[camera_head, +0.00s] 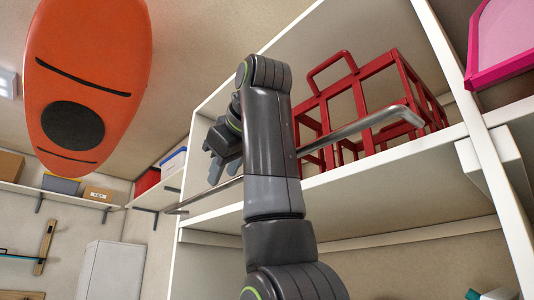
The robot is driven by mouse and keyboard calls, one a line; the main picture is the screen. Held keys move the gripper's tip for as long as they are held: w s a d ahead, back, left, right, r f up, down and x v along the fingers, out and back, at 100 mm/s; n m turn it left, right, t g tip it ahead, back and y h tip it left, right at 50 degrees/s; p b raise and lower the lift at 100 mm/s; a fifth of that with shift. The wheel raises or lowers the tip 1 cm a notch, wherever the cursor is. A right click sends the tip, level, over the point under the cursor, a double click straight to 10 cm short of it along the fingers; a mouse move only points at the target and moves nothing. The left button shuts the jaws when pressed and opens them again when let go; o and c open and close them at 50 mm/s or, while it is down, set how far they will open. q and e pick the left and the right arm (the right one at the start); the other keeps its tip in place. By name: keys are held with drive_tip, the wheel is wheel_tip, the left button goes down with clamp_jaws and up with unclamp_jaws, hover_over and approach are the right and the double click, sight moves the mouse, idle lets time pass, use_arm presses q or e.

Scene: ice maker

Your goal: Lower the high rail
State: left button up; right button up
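The high rail (350,131) is a silver metal bar that runs slantwise across the front of the white shelf unit, from lower left to upper right. Its right end bends near the red rack. My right arm rises through the middle of the view and hides part of the rail. My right gripper (222,174) is at the left of the arm, close to the rail's left part. Its fingers look spread apart. I cannot tell whether they touch the rail. My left gripper is not in view.
A red wire rack (366,87) stands on the shelf (345,185) behind the rail. A pink-framed container (494,46) is at the upper right. An orange board (88,52) hangs at the upper left. Boxes (101,194) line the far shelf, above a white cabinet (110,270).

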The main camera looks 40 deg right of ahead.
drive_tip(key=shift+d+r, duration=0.1)
drive_tip(key=b+v, duration=0.1)
drive_tip(key=v, duration=0.6)
drive_tip(key=shift+s+d, duration=0.15)
drive_tip(key=shift+d, duration=0.1)
idle(0.6)
